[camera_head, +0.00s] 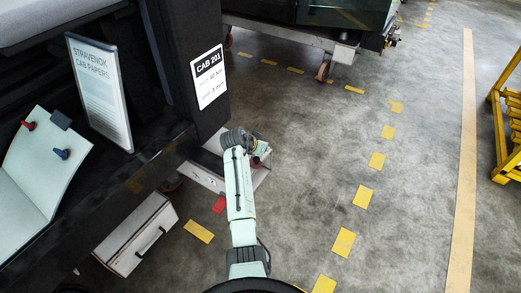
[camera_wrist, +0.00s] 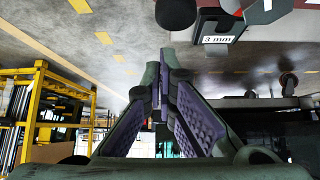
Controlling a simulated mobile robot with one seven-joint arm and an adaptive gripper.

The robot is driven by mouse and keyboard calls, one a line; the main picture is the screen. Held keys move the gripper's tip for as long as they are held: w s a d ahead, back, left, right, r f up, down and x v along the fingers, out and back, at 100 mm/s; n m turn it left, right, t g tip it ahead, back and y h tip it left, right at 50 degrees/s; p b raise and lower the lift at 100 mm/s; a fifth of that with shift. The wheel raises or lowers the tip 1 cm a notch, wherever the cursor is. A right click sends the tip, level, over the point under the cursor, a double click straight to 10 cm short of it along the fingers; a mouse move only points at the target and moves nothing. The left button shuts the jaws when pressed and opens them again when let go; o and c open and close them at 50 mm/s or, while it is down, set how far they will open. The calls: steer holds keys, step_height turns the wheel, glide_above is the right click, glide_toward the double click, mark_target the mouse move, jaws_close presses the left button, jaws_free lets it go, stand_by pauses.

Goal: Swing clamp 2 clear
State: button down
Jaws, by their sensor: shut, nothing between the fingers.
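No part is readable as clamp 2 in either view. In the wrist view, a dark block with a "3 mm" label (camera_wrist: 218,39) is at the upper right, and a round black knob (camera_wrist: 176,12) is just left of it. My gripper (camera_wrist: 163,62) is shut and empty, its purple-padded fingers together below the knob and apart from it in the picture. In the head view, my arm reaches to a low grey trolley part (camera_head: 203,177) with a small unreadable mark. My wrist end hides part of it, and the fingertips cannot be made out there.
A dark cab frame bears a "CAB 201" sign (camera_head: 209,77). A papers holder (camera_head: 100,90) stands on the left. A white drawer box (camera_head: 137,235) is low at left. A yellow rack (camera_head: 507,125) is at right. The floor between is clear.

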steer(key=w+r+b+v, duration=0.1)
steer(key=v, duration=0.8)
steer(key=shift+d, duration=0.15)
